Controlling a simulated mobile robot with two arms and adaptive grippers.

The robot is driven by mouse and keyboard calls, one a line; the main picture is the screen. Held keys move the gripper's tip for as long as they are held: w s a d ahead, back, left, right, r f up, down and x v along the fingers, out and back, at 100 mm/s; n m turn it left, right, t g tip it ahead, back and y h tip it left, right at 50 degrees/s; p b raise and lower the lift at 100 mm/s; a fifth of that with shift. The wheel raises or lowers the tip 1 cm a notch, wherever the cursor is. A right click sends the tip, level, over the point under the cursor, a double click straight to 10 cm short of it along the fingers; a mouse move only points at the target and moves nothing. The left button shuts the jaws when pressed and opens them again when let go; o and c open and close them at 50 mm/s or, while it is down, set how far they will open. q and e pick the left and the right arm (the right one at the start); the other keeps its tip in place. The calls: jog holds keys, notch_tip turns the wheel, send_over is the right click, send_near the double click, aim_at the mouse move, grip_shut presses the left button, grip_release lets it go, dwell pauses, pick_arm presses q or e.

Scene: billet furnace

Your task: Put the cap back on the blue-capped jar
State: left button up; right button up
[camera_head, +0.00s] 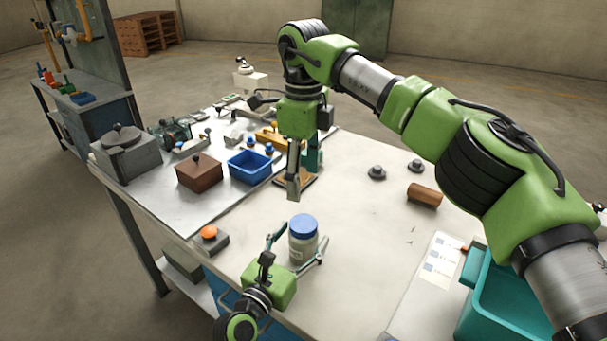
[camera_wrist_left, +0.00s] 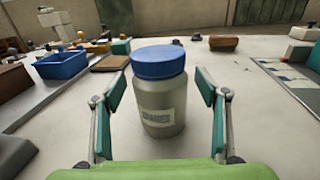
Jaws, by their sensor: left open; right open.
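The grey jar (camera_head: 302,248) stands upright near the table's front edge. Its blue cap (camera_head: 303,225) sits on top of the jar's mouth and looks level; whether it is screwed down I cannot tell. In the left wrist view the jar (camera_wrist_left: 163,105) shows a pale label, with the blue cap (camera_wrist_left: 158,62) above it. My left gripper (camera_head: 298,250) is open, low at the table, with one finger on each side of the jar and gaps visible to both. My right gripper (camera_head: 303,178) hangs above the table behind the jar, fingers pointing down, open and empty.
A blue bin (camera_head: 250,167), a brown box (camera_head: 199,173) and an orange-topped button (camera_head: 210,237) stand left of the jar. Dark knobs (camera_head: 377,173) and a brown cylinder (camera_head: 424,196) lie to the right. A teal bin (camera_head: 505,305) is at front right.

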pick_arm(q)
jog(key=v, duration=1.1)
jog(key=shift+s+a, duration=0.1)
